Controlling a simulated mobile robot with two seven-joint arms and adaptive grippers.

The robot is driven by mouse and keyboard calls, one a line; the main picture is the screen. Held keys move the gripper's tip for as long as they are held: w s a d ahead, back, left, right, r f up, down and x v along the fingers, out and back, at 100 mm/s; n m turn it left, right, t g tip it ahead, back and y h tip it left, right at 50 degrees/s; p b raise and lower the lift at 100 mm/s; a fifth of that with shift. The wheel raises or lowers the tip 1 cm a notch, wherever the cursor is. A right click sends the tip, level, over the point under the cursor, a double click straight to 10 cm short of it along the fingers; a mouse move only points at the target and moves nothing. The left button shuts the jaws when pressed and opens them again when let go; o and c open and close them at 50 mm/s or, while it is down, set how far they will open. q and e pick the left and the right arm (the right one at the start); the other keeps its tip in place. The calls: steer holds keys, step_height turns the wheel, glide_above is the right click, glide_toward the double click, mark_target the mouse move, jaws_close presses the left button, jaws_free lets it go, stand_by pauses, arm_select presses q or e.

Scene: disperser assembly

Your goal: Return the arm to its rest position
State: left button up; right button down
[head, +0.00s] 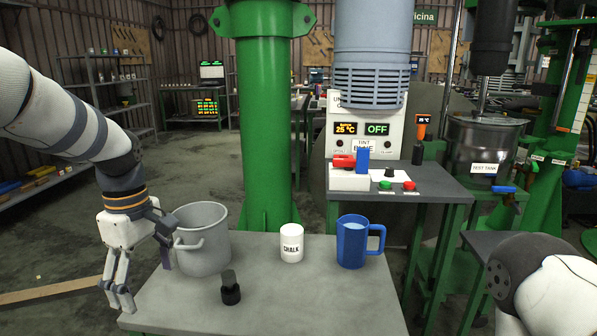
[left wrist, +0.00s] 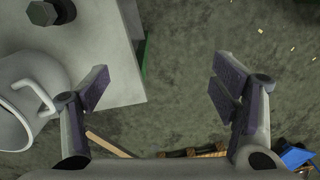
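My left arm comes in from the left in the head view. Its gripper (head: 146,275) points down at the left edge of the grey table (head: 300,315), just left of the grey pot. One finger looks close to the pot's handle in that view.
The grey pot (head: 205,255), a black knobbed piece (head: 230,291), a white chalk jar (head: 291,247) and a blue mug (head: 352,243) stand on the table. A green column (head: 265,120) rises behind. A control panel (head: 348,135) stands behind a side table.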

arm_select(q)
steer(key=s+d+f+m, duration=0.1)
steer(key=s+f+m, duration=0.2)
steer(key=s+f, duration=0.6)
steer(key=s+d+f+m, duration=0.1)
steer(key=s+f+m, duration=0.25)
steer(key=f, duration=0.85)
steer(key=s+f+m, duration=0.3)
steer(key=s+m, duration=0.1)
steer(key=s, duration=0.8)
steer(key=s+d+f+m+g, duration=0.1)
steer(key=s+f+m, duration=0.2)
steer(key=s, duration=1)
steer(key=shift+s+d+f+m, duration=0.15)
steer(key=shift+d+f+m, duration=0.1)
steer(key=shift+m, duration=0.2)
